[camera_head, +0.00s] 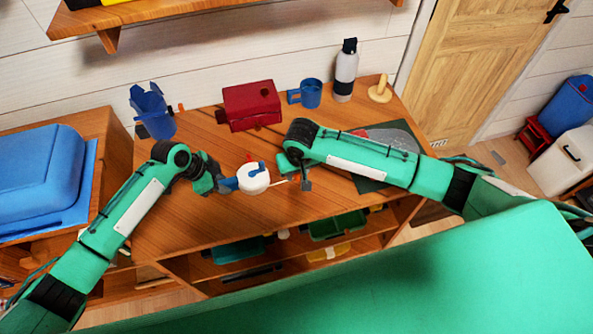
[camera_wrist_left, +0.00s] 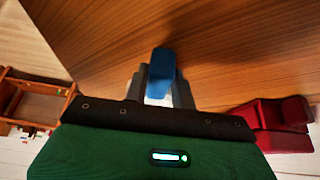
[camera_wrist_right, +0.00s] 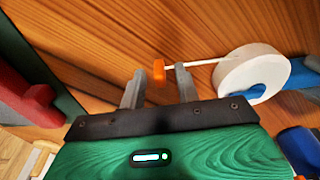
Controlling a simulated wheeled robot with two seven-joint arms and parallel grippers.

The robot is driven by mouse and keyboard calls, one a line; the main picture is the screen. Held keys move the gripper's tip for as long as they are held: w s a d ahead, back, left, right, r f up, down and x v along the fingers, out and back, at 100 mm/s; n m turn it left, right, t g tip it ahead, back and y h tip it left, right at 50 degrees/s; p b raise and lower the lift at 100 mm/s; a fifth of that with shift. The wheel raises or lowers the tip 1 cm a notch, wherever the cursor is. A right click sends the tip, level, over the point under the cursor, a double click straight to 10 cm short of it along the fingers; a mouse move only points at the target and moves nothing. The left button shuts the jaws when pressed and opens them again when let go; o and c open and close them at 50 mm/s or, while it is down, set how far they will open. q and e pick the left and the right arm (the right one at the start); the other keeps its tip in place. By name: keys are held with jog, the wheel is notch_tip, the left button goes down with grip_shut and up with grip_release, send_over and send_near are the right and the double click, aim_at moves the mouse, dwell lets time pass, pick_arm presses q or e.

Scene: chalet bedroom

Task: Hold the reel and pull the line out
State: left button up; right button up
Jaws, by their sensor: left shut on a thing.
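The reel (camera_head: 254,180) is a white disc with a blue hub and a blue handle, held above the desk. My left gripper (camera_head: 228,184) is shut on its blue handle; the handle also shows between the fingers in the left wrist view (camera_wrist_left: 162,66). A thin pale line (camera_wrist_right: 205,65) runs out from the reel to a small orange tab (camera_wrist_right: 159,70). My right gripper (camera_wrist_right: 158,85) is open, with the tab between its fingertips and a gap on both sides. In the head view my right gripper (camera_head: 293,180) is partly hidden by its own arm.
On the wooden desk (camera_head: 200,230) stand a blue holder (camera_head: 153,115), a red box (camera_head: 251,106), a blue mug (camera_head: 311,93), a bottle (camera_head: 345,72) and a wooden stand (camera_head: 380,92). A dark green mat (camera_head: 405,140) lies under my right arm. The desk's front middle is clear.

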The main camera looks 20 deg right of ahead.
grip_shut()
jog(key=shift+d, duration=0.1)
jog(key=shift+w+d, duration=0.2)
jog(key=shift+d, duration=1.65)
jog(key=shift+o, duration=0.6)
grip_release()
jog(key=shift+a+r, duration=0.1)
jog(key=shift+a, duration=0.1)
jog(key=shift+s+r, duration=0.15)
jog(key=shift+r, duration=0.8)
jog(key=shift+s+r, duration=0.2)
jog(key=shift+r, duration=0.8)
jog(key=shift+s+r, duration=0.15)
jog(key=shift+r, duration=0.8)
